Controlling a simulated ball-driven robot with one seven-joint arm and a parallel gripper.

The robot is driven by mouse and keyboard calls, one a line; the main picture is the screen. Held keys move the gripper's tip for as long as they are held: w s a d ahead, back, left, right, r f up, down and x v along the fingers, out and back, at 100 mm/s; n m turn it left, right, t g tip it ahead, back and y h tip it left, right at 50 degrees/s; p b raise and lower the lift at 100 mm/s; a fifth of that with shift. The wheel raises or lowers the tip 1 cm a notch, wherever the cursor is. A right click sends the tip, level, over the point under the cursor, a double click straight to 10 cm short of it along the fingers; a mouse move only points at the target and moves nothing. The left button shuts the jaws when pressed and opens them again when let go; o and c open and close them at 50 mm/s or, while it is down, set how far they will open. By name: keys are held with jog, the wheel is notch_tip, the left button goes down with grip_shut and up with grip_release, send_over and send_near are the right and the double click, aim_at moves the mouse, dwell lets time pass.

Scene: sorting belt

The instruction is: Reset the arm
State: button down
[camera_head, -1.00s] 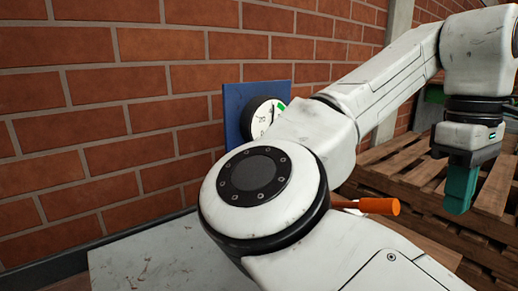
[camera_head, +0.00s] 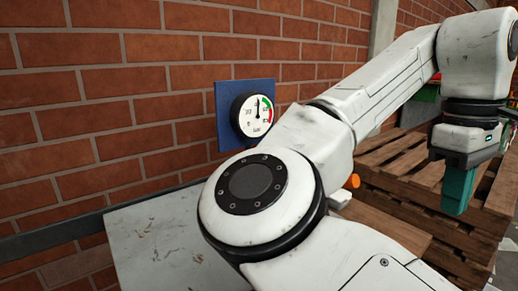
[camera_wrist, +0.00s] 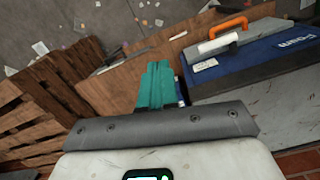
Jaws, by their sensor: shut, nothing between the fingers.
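My gripper (camera_head: 458,190) hangs from my white arm at the right of the head view, its teal fingers pointing down, with wooden pallets behind it. In the wrist view my gripper (camera_wrist: 157,84) shows its teal fingers together, with nothing between them. My arm crosses the head view and hides part of the scene behind it.
A gauge (camera_head: 253,115) on a blue panel (camera_head: 230,145) is on the brick wall. A grey tabletop (camera_head: 160,240) lies below it. Wooden pallets (camera_head: 395,160) stand at the right. The wrist view shows a blue toolbox (camera_wrist: 245,68) with an orange handle (camera_wrist: 229,27).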

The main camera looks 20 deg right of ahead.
jog(key=d+f+m+t+h, duration=0.15)
jog(key=d+f+h, duration=0.25)
jog(key=f, duration=0.8)
jog(key=d+f+m+t+h, duration=0.1)
jog(key=d+f+t+h, duration=0.15)
jog(key=f, duration=0.95)
jog(key=s+a+f+n+y, duration=0.1)
jog(key=s+a+f, duration=0.2)
jog(key=f, duration=0.4)
jog(key=s+a+f+y, duration=0.1)
jog(key=s+a+f, duration=0.2)
jog(key=f, duration=0.5)
jog(key=s+a+f+g+y, duration=0.1)
jog(key=s+a+f+y, duration=0.3)
jog(key=s+a+f, duration=0.4)
jog(key=s+a, duration=0.3)
jog(key=shift+a+f+g+y, duration=0.35)
jog(key=shift+f+g, duration=0.05)
